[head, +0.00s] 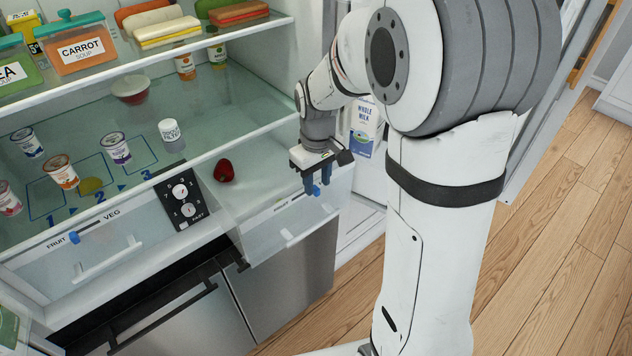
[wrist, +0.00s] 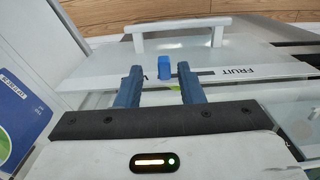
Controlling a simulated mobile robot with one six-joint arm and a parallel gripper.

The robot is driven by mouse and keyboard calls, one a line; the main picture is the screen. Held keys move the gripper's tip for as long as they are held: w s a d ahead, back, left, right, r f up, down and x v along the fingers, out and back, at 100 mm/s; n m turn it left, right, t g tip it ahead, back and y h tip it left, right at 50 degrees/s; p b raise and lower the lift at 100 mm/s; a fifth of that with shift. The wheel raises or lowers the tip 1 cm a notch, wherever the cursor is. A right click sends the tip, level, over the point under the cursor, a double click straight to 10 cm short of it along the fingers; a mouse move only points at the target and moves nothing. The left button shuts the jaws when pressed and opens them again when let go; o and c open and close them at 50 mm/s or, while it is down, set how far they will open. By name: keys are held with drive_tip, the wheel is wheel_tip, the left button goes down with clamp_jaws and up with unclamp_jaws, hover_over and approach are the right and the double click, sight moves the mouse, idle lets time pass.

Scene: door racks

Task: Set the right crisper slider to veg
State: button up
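The right crisper drawer (head: 290,236) has a front label strip with a blue slider knob (head: 316,190). In the wrist view the knob (wrist: 166,70) sits beside a partly hidden letter V, with bare strip between it and the word FRUIT (wrist: 238,72) on the right. The knob is thus at the veg end. My gripper (head: 314,179) is at the strip, and in the wrist view its two blue fingers (wrist: 159,82) are apart, one on each side of the knob. Small gaps show on both sides. The head view hides the right drawer's VEG label behind my gripper.
The left crisper drawer (head: 110,258) has its own blue slider (head: 74,238) by FRUIT. A dial panel (head: 183,197) stands between the drawers. A milk carton (head: 364,130) is in the door behind my gripper.

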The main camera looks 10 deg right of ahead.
sight(318, 187)
wheel_tip(318, 187, up, 7)
drive_tip(key=shift+f+b, duration=0.1)
drive_tip(key=shift+b, duration=0.2)
drive_tip(key=shift+s, duration=0.15)
drive_tip(key=s+d+m+t, duration=0.1)
drive_tip(key=s+m, duration=0.1)
drive_tip(key=s, duration=0.6)
drive_tip(key=s+d+r+m+t, duration=0.1)
drive_tip(key=s+m+t, duration=0.1)
drive_tip(key=s, duration=0.7)
drive_tip(key=shift+s+d+r+m, duration=0.15)
drive_tip(key=shift+s+r+m, duration=0.05)
drive_tip(key=shift+m, duration=0.5)
idle(1.2)
